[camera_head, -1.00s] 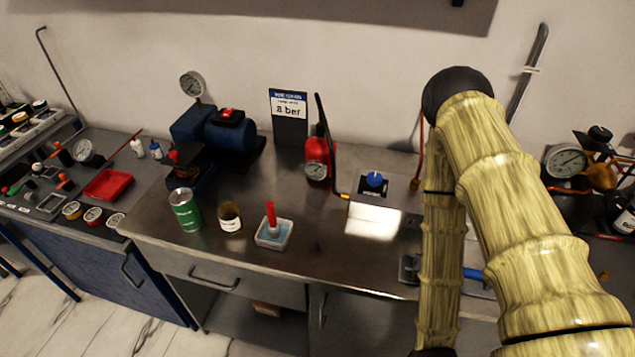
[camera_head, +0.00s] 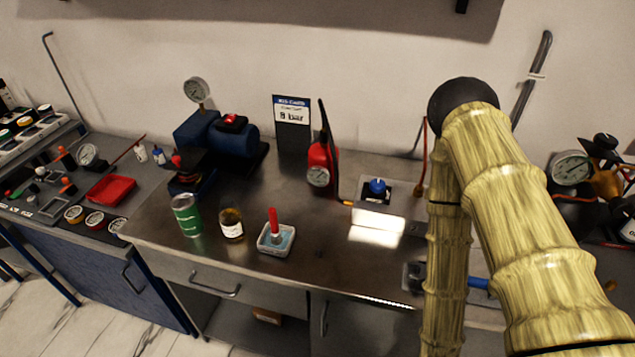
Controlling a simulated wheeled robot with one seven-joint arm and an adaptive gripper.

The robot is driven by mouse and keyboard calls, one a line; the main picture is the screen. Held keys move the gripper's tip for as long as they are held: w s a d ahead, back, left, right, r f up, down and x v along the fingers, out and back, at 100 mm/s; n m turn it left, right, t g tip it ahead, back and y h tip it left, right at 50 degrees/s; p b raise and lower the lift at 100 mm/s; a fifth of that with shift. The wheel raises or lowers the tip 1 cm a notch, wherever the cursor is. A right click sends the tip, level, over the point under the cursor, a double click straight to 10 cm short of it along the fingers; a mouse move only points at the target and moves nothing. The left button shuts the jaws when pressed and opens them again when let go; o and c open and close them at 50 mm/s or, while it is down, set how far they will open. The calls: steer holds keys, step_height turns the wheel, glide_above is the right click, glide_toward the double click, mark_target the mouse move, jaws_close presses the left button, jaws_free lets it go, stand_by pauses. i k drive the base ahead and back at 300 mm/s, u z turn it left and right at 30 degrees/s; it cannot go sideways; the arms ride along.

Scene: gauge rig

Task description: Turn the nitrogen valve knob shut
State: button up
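No knob in view carries a readable nitrogen label. A blue round knob (camera_head: 377,187) sits on a metal box (camera_head: 380,219) at the back of the bench. A black knob (camera_head: 605,141) tops a brass fitting (camera_head: 605,183) at the far right, beside a round gauge (camera_head: 571,167). I cannot tell which is the nitrogen valve. My arm rises at the right, bends at a dark joint and drops past the bench front. Its end runs out of the bottom of the picture, so my gripper is hidden. The arm covers part of the bench between the two knobs.
A red bottle with a gauge (camera_head: 319,165) and a blue pump (camera_head: 219,136) stand at the back. A green can (camera_head: 186,215), a brown jar (camera_head: 232,225) and a white tray (camera_head: 276,239) stand near the front edge. A blue-handled part (camera_head: 478,283) is partly behind my arm.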

mark_target(605, 141)
steer(key=z, duration=1.5)
